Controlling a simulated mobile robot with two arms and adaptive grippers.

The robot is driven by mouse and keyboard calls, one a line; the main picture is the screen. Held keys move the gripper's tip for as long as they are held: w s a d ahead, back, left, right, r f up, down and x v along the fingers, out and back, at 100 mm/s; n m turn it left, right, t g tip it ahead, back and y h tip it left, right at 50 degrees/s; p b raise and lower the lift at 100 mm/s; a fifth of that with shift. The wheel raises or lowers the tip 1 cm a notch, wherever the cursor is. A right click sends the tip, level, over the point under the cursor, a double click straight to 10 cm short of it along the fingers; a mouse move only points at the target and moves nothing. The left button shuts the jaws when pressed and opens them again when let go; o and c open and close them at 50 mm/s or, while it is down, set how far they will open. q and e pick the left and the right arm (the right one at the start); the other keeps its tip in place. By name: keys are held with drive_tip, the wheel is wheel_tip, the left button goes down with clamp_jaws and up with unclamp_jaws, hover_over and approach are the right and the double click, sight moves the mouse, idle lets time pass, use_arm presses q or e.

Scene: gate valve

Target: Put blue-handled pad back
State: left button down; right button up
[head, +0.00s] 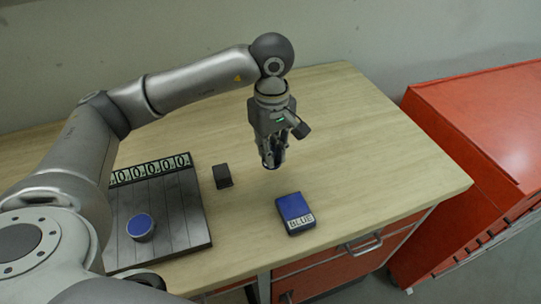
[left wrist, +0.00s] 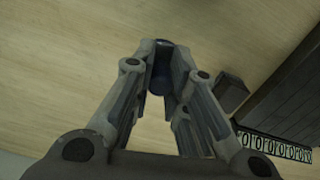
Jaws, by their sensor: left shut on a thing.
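My left gripper (head: 270,160) hangs above the middle of the table and points down. It is shut on a small dark-blue thing, which shows between the fingers in the left wrist view (left wrist: 160,78) and looks like the blue-handled pad. Its lower part is mostly hidden by the fingers. A flat blue block (head: 292,206) with a white label reading BLUE lies on the table, below and to the right of the gripper in the head view. My right gripper is not in view.
A small black block (head: 222,176) stands left of the gripper. A dark slatted board (head: 185,205) with a row of digits (head: 150,169) bears a blue-topped round piece (head: 140,227). A red cabinet (head: 465,150) stands at the right. The tabletop (head: 370,140) right of the gripper is clear.

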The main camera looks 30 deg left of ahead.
use_arm(q)
drive_tip(key=shift+w+a+f, duration=0.1)
drive_tip(key=shift+a+f, duration=0.05)
drive_tip(key=shift+f, duration=0.05)
wheel_tip(320, 180, down, 3)
drive_tip(key=shift+w+a+f+p, duration=0.15)
drive_tip(key=shift+p, duration=0.25)
drive_tip(key=shift+f, duration=0.2)
drive_tip(key=shift+f+b, duration=0.2)
drive_tip(key=shift+b, duration=0.15)
drive_tip(key=c, duration=1.4)
unclamp_jaws()
drive_tip(key=shift+r, duration=0.1)
drive_tip(key=shift+c, duration=0.2)
drive_tip(key=shift+r, duration=0.1)
